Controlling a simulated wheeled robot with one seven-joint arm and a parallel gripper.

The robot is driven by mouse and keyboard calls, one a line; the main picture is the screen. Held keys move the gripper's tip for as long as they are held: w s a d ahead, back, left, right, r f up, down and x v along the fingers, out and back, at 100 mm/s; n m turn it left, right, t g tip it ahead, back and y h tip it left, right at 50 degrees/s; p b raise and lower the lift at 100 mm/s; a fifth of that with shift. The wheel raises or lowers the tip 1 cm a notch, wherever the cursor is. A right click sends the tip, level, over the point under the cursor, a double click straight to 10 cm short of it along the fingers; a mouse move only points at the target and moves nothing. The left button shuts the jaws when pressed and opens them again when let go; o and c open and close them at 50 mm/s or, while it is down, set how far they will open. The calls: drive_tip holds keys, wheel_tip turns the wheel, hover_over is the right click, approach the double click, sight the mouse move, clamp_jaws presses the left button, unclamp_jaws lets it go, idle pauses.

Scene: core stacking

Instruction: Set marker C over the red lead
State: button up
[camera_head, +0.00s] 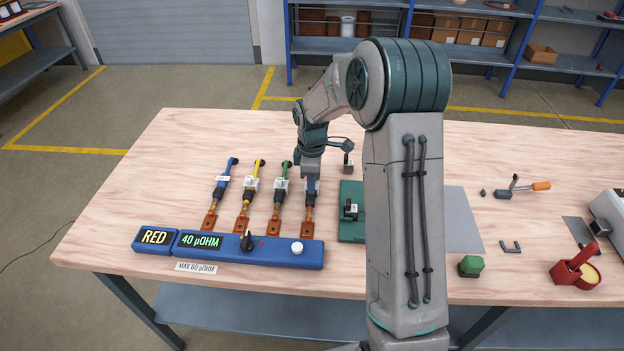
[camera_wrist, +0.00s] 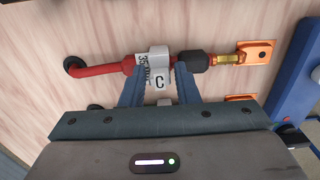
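The red lead (camera_wrist: 100,69) runs across the wrist view, from a dark round end at left to a black sleeve and copper lug (camera_wrist: 256,54) at right. Marker C (camera_wrist: 159,82), a white clip with a black C, sits on the red lead beside the black sleeve. The marker's underside is hidden. In the head view my gripper (camera_head: 311,180) points down at the rightmost of the row of leads, covering much of it.
Blue, yellow and green leads (camera_head: 281,183) with white tags lie to the left. In front stands a blue meter (camera_head: 265,252) reading RED and 40 µOHM, with a MAX 60 µOHM card (camera_head: 196,267). A green tray (camera_head: 350,232) is close to the right.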

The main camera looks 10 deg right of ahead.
drive_tip(key=shift+o, duration=1)
drive_tip(key=shift+s+f, duration=0.1)
wheel_tip(320, 180, up, 14)
drive_tip(key=shift+b, duration=0.4)
drive_tip(key=s+m+t, duration=0.3)
drive_tip(key=s+m, duration=1.1)
drive_tip(key=s, duration=1.3)
drive_tip(key=shift+s+r, duration=0.3)
drive_tip(key=shift+s, duration=0.05)
